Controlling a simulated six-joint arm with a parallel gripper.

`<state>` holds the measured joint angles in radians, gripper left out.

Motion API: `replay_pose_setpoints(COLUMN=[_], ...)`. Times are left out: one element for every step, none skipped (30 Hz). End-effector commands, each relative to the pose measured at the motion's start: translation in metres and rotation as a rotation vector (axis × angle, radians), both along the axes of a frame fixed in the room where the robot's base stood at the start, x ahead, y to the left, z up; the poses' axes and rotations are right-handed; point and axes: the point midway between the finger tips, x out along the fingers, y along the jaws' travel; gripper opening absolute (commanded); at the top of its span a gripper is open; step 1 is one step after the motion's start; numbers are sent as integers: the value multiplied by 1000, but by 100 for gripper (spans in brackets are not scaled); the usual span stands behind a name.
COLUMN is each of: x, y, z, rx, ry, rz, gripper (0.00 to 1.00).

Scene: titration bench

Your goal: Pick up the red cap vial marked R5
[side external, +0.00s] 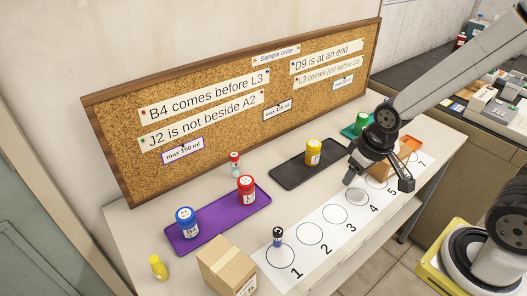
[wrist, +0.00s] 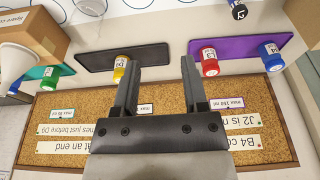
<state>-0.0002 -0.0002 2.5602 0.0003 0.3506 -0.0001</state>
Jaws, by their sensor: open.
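A small vial with a red cap and white body (side external: 235,164) stands on the bench behind the purple tray; its mark is too small to read. I cannot make it out in the wrist view. A larger red vial (side external: 246,190) stands on the purple tray (side external: 190,246); in the wrist view this red vial (wrist: 209,62) reads L3. My gripper (side external: 368,170) is raised over the far right part of the numbered strip, well right of both red vials. In the wrist view my gripper (wrist: 160,64) is open, with nothing between the fingers.
A blue vial (side external: 186,222) shares the purple tray. A yellow vial (side external: 313,152) stands on the black tray (side external: 290,174). A cardboard box (side external: 228,265) is at the front left. The corkboard (side external: 235,105) rises behind.

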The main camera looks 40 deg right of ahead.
Motion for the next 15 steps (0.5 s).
replay_pose_setpoints(x=[0,0,0,0,0,0,0,0,0,0,0,0,0,0,0], y=[0,0,0,0,0,0,0,0,0,0,0,0,0,0,0], z=[0,0,0,0,0,0,0,0,0,0,0,0,0,0,0], rx=[0,0,0,0,0,0,0,0,0,0,0,0,0,0,0], ry=[0,0,0,0,0,0,0,0,0,0,0,0,0,-1,-1], rz=[0,0,0,0,0,0,0,0,0,0,0,0,0,0,0], gripper=[56,56,56,56,56,56,56,56,56,66,75,84,84,84,84])
